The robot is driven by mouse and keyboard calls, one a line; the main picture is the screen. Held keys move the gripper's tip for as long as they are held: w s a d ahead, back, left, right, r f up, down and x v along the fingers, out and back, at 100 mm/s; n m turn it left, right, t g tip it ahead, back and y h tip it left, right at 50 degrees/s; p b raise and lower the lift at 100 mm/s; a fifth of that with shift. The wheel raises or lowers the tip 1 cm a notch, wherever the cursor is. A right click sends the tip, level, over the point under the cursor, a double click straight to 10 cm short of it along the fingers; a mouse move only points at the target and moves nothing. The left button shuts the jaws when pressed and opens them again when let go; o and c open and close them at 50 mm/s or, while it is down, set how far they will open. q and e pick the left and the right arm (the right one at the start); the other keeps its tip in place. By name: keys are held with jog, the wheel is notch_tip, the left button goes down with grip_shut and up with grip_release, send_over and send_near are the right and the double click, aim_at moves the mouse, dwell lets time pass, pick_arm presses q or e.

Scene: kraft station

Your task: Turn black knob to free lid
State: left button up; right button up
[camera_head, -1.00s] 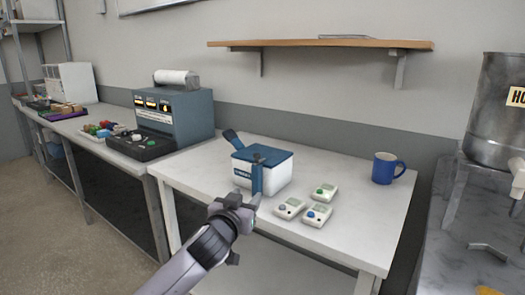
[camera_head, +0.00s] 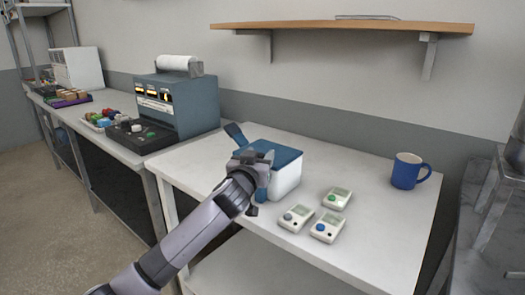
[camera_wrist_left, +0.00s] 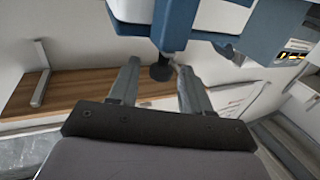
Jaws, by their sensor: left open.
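A white box (camera_head: 287,181) with a blue lid (camera_head: 280,150) stands on the white table. In the left wrist view, a black knob (camera_wrist_left: 161,72) sits at the end of a blue upright piece (camera_wrist_left: 173,25) beside the box (camera_wrist_left: 133,11). My left gripper (camera_head: 262,158) is at the front of the box and hides the knob in the head view. In the left wrist view, my left gripper (camera_wrist_left: 158,74) is open, with the knob between or just beyond its fingertips; contact cannot be told. My right gripper is not in view.
Several small white devices lie right of the box, one of them (camera_head: 328,226) near the table's front. A blue mug (camera_head: 408,171) stands at the right. A blue-grey machine (camera_head: 178,105) stands on the left bench. A wooden shelf (camera_head: 345,28) hangs above.

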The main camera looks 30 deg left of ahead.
pick_arm(q)
jog(key=shift+x, duration=1.6)
grip_shut()
